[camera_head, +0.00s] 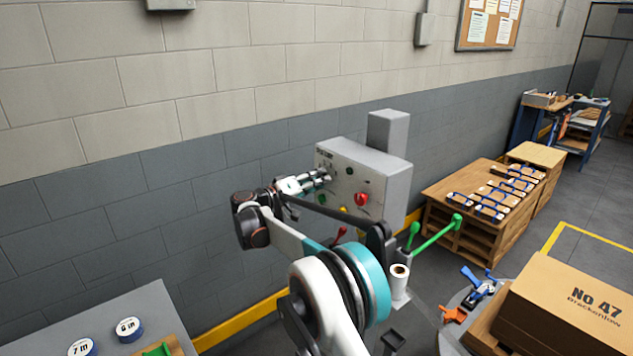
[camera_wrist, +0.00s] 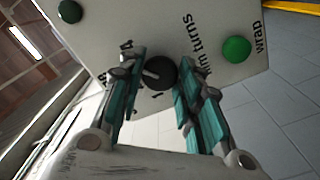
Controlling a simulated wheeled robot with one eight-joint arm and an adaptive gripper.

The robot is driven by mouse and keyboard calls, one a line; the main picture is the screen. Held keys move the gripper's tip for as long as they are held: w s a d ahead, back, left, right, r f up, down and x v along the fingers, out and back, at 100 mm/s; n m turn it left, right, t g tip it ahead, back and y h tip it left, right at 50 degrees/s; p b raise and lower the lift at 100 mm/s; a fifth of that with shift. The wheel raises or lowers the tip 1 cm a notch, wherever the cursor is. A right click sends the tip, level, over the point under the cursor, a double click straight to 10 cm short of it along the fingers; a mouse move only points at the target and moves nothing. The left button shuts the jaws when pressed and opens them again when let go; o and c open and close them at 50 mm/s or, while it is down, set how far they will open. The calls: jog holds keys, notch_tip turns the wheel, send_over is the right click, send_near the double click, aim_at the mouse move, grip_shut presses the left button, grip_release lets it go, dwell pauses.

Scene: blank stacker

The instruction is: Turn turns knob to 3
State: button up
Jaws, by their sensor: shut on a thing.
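The turns knob (camera_wrist: 159,71) is a round black dial on the grey control panel (camera_wrist: 215,85), seen in the wrist view beside partly hidden "turns" lettering. My gripper (camera_wrist: 160,66) has one teal-padded finger on each side of the knob and is shut on it. A few scale marks show around the dial, but which number the pointer is at cannot be read. In the head view my gripper (camera_head: 326,176) reaches the left part of the panel (camera_head: 385,172) and hides the knob.
A green button (camera_wrist: 236,49) labelled "wrap" sits near the knob, and a dark green button (camera_wrist: 70,11) is farther left. In the head view a red button (camera_head: 361,199) is right of my gripper. Green-handled levers (camera_head: 437,236) and a cardboard box (camera_head: 575,300) stand to the right.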

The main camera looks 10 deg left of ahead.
jog(key=n, duration=0.6)
dwell(0.6)
jog(key=o, duration=1.1)
jog(key=shift+f, duration=0.1)
jog(key=shift+a, duration=0.1)
jog(key=v, duration=1.1)
jog(key=shift+s+a, duration=0.25)
jog(key=shift+s, duration=0.1)
